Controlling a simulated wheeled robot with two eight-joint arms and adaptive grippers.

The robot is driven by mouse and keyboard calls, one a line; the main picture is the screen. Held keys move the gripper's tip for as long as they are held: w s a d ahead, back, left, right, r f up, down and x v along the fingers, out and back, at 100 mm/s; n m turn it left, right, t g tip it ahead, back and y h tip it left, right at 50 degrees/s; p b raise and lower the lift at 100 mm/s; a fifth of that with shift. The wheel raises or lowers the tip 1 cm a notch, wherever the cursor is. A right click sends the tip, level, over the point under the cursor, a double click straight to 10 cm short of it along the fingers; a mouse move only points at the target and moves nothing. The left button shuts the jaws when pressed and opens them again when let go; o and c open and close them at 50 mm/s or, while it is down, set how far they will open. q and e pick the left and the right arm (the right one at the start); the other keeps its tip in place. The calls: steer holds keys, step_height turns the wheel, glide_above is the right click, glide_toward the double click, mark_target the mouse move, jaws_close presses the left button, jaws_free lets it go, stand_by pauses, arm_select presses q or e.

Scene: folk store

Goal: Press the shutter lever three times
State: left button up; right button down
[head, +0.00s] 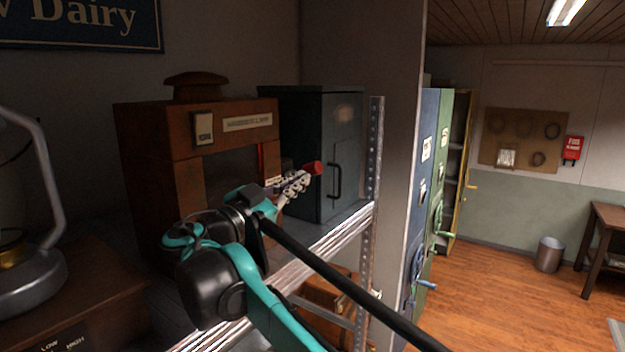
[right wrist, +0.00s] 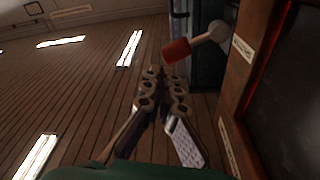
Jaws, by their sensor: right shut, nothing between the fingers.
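A wooden cabinet-like box (head: 140,150) with a dark window in its front stands on a metal shelf. The shutter lever has a red knob (head: 313,168). In the right wrist view the red knob (right wrist: 176,51) sits on a pale shaft that runs to a round joint beside the wooden box (right wrist: 244,85). My right gripper (head: 303,178) is shut and empty, its fingertips (right wrist: 162,74) close to the knob. I cannot tell whether they touch it. The gripper partly hides the lever's shaft in the head view. My left gripper is not in view.
A dark grey cabinet (head: 300,150) stands just behind the lever. A perforated shelf post (head: 375,150) rises to its right. Blue (head: 420,170) and green lockers stand beyond. A grey curved-arm device (head: 35,280) is at left. The wooden floor at right is open.

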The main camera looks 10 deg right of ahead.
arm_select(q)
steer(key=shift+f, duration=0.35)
arm_select(e)
steer(key=v, duration=0.3)
steer(key=shift+a, duration=0.15)
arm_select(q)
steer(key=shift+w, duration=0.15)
arm_select(e)
steer(key=shift+w+a, duration=0.1)
